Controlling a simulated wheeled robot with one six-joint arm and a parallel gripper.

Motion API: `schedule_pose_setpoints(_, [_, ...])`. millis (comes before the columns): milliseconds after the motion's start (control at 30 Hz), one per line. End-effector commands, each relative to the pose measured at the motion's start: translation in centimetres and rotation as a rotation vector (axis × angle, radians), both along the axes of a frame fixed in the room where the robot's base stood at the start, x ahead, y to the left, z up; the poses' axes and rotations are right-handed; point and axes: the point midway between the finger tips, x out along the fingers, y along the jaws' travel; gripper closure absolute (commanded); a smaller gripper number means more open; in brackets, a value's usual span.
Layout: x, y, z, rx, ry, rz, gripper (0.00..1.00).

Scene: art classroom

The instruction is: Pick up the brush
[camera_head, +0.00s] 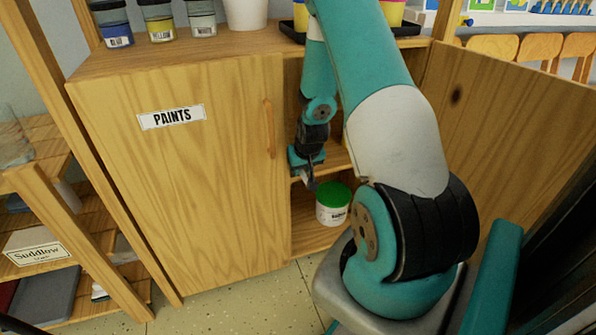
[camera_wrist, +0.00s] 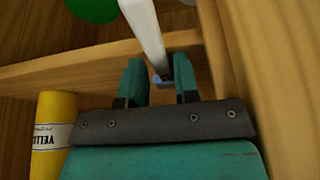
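My gripper (camera_head: 309,178) reaches into the open right side of the paints cabinet, above and left of a green-lidded white jar. In the wrist view, its two teal fingers (camera_wrist: 160,78) stand apart. A long pale grey-white stick (camera_wrist: 150,32), which may be the brush, runs from the top edge down to the gap between the fingers. A small blue part shows near its lower end. Dark gaps show between it and both fingers, and I cannot tell its depth. I cannot make out the brush in the head view.
The green-lidded jar (camera_head: 333,204) stands on the cabinet's lower shelf. A yellow bottle (camera_wrist: 52,135) stands left of my gripper. The "PAINTS" door (camera_head: 200,190) is closed at left; the right door (camera_head: 500,130) is open. Paint jars (camera_head: 158,22) stand on top.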

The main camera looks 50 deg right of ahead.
Motion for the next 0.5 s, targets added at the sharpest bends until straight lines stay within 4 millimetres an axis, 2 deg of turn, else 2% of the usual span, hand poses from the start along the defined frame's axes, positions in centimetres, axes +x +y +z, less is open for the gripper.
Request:
schedule_pose_setpoints(33, [0.15,-0.08,-0.45,-0.001,-0.001,0.000,0.71])
schedule_pose_setpoints(467, [0.16,-0.08,-0.43,-0.001,-0.001,0.000,0.71])
schedule_pose_setpoints(500, [0.16,-0.08,-0.41,-0.001,-0.001,0.000,0.78])
